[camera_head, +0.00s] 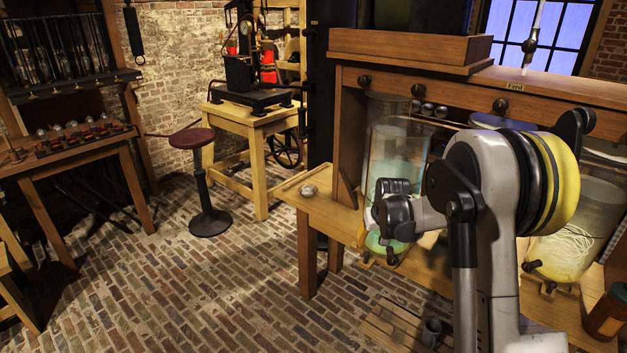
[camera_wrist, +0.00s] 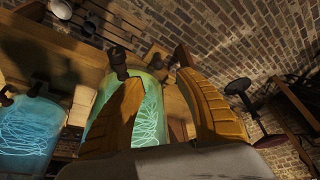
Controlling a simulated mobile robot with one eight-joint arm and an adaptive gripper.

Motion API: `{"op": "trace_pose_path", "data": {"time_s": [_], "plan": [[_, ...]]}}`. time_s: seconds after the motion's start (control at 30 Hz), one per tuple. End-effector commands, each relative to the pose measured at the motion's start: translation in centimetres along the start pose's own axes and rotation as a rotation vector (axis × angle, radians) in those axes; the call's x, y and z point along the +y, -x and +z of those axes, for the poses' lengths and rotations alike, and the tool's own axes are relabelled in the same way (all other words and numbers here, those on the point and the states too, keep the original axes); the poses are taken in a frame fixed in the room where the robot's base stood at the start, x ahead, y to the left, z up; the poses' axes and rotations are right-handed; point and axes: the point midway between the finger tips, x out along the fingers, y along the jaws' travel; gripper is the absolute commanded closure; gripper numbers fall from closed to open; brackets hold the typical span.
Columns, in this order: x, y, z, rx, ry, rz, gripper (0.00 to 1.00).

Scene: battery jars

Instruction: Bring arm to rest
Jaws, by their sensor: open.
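My gripper (camera_wrist: 160,80) shows in the wrist view as two ribbed yellow-brown fingers, spread apart with nothing held between them. A glass jar (camera_wrist: 150,118) with greenish contents and pale strands is behind the left finger, which partly covers it. A second, bluish jar (camera_wrist: 25,130) is at the left of that view. In the head view my arm (camera_head: 490,190) is folded in front of the wooden bench (camera_head: 580,90). One glass jar (camera_head: 398,140) shows to the arm's left, another (camera_head: 580,225) to its right. The fingers cannot be made out there.
A small wooden side shelf (camera_head: 310,200) juts from the bench's left end. A stool (camera_head: 207,190) with a dark red seat stands on the brick floor (camera_head: 190,290), which is largely clear. A wooden table (camera_head: 75,160) is at left.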

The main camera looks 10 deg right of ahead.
Motion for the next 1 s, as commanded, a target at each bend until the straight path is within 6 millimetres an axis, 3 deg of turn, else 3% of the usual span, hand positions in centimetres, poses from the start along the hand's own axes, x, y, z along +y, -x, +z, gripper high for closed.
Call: {"op": "trace_pose_path", "data": {"time_s": [0.17, 0.37, 0.5, 0.7, 0.83, 1.0], "plan": [[-1.2, 3.7, 0.5, 0.015, 0.010, -0.002, 0.59], [-4.2, 13.1, 3.4, 0.059, 0.031, -0.008, 0.59], [-6.2, 18.9, 7.1, 0.093, 0.048, -0.015, 0.59], [-8.2, 25.0, 13.8, 0.141, 0.071, -0.028, 0.59], [-9.1, 27.3, 18.7, 0.173, 0.084, -0.038, 0.59], [-9.8, 28.4, 23.9, 0.206, 0.100, -0.049, 0.59]]}}
